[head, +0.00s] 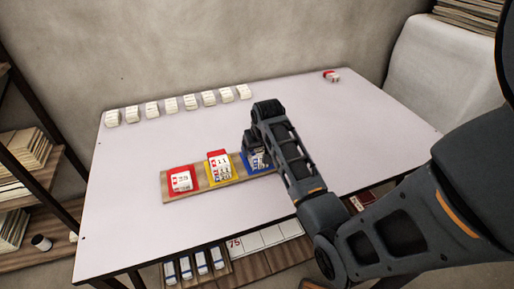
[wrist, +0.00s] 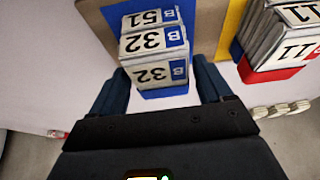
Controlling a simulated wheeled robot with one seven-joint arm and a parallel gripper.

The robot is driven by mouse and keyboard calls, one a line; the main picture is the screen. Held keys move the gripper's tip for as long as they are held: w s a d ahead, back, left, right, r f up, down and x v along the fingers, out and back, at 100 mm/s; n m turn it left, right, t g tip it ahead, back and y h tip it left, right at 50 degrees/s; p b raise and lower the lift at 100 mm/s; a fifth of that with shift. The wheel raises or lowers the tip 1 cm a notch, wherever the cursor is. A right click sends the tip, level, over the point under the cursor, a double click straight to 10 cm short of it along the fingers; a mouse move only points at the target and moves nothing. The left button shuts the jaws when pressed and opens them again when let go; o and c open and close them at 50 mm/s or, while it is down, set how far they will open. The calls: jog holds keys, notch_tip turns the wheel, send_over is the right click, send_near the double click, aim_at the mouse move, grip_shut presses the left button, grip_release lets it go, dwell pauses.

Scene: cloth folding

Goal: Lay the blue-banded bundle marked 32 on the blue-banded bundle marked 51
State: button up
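In the wrist view, seen upside down, the blue-banded bundle marked 32 (wrist: 150,70) shows its number on two faces. It sits between the two dark fingers of my gripper (wrist: 162,80). The fingers are close to its sides; I cannot tell whether they press on it. The blue-banded bundle marked 51 (wrist: 150,18) shows just beyond it, over a blue square (wrist: 113,18). Whether the 32 bundle touches the 51 bundle is hidden. In the head view my gripper (head: 254,150) is at the blue square, the rightmost visible on the board, and my arm hides part of it.
The wooden board (head: 200,186) also holds a bundle on a red square (head: 171,187) and a red-banded bundle marked 11 (head: 220,162) on yellow. Several white bundles (head: 172,104) line the table's back left. A red-banded bundle (head: 332,76) lies at the back right. The front left table (head: 120,220) is clear.

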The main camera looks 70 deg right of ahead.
jog(key=shift+o, duration=1.3)
jog(key=shift+r, duration=0.1)
jog(key=v, duration=1.2)
jog(key=s+a+f+n+t, duration=0.1)
jog(key=a+f+n+t, duration=0.2)
jog(key=a, duration=0.8)
jog(key=s+a+f+n+t, duration=0.15)
jog(key=a+f, duration=0.25)
jog(key=a, duration=0.7)
jog(key=s+a+r+n+t+y, duration=0.3)
jog(key=s+a+r+n+t, duration=0.2)
jog(key=s+a+r, duration=0.8)
jog(key=s+r+t, duration=0.2)
jog(key=s, duration=0.1)
jog(key=shift+s+a+y, duration=0.3)
jog(key=shift+s+a, duration=0.05)
jog(key=shift+a, duration=0.05)
